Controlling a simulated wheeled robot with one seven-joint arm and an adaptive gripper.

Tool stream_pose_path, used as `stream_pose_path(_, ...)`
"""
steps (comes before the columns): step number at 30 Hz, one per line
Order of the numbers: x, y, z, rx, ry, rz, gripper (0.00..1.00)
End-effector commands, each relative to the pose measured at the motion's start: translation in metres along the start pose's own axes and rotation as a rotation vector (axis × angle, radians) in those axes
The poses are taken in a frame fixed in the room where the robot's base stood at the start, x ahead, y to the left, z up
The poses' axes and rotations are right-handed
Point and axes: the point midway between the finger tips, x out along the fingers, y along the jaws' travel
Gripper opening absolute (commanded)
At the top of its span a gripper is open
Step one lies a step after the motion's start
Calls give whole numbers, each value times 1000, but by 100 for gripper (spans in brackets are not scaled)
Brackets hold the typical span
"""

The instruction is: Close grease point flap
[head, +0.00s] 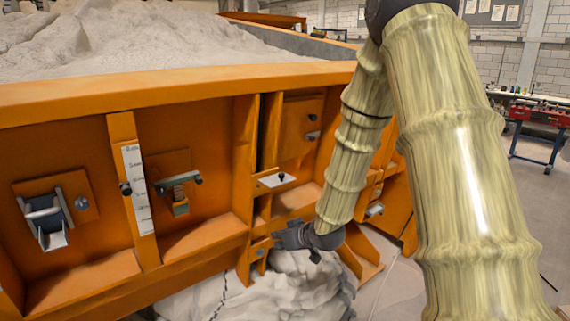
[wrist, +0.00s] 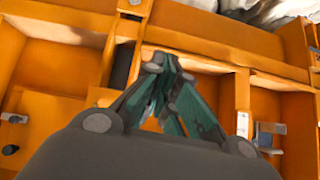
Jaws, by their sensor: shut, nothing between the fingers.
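My gripper (head: 278,238) is in front of the lower beam of the orange sandbed frame, low in the middle of the head view. In the wrist view my gripper (wrist: 163,68) has its dark fingers together, with nothing seen between them. I cannot tell for sure which fitting is the grease point flap. A pale plate with a dark knob (head: 277,180) sticks out above my gripper. A grey hinged bracket (head: 45,220) sits in the far left bay. Contact with the fingers cannot be told.
A spring fitting with a dark lever (head: 180,190) and a white scale strip (head: 137,190) are on the orange frame (head: 120,92). Upright ribs divide its bays. Pale sand (head: 130,40) lies on top. A grey-white lumpy mass (head: 290,290) lies below my gripper.

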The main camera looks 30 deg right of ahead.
Motion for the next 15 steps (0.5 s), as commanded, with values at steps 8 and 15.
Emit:
stream_pose_path(8,-67,47,-127,-30,198,-4,0)
stream_pose_path(15,-116,76,-192,-55,314,-5,0)
